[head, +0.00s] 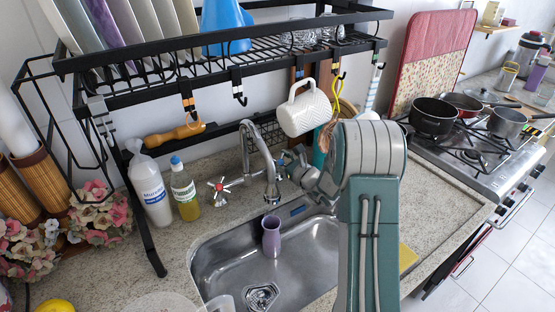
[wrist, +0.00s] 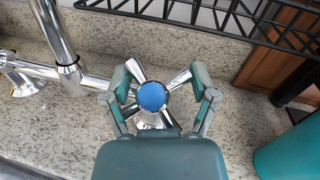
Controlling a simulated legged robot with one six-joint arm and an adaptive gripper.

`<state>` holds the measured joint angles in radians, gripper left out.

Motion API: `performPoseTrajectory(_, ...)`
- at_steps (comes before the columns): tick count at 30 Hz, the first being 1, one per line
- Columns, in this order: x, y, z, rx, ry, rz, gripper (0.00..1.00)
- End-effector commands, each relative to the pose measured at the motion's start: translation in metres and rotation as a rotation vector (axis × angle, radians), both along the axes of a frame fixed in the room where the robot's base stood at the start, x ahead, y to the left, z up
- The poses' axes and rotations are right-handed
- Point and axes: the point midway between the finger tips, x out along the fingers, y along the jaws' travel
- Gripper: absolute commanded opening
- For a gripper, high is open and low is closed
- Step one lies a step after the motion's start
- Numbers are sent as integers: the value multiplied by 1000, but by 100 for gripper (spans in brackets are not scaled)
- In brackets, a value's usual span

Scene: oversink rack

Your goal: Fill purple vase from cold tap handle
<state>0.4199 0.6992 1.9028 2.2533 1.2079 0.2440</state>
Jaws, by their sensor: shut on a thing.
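The purple vase (head: 271,238) stands upright in the steel sink, below the end of the chrome spout (head: 257,150). I cannot make out any water running. The cold tap handle (wrist: 152,97) is a chrome cross with a blue cap. It shows clearly in the wrist view, right of the spout (wrist: 55,32). My gripper (wrist: 160,90) is shut on this handle, with one teal finger on each side among its spokes. In the head view my gripper (head: 296,166) is at the tap's right side, and my arm partly hides the handle.
The red-capped handle (head: 219,187) is on the tap's left. The sink (head: 320,243) has a drain in front of the vase. A black dish rack (head: 150,92) spans overhead, with a white mug (head: 303,108) hanging near my arm. Bottles (head: 150,190) stand at the left.

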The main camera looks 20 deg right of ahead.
Motion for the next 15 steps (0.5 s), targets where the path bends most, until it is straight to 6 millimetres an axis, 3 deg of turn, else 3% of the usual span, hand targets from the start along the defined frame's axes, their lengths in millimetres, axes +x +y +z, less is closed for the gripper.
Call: performPoseTrajectory(15,1,2,2,-90,-23,111,26)
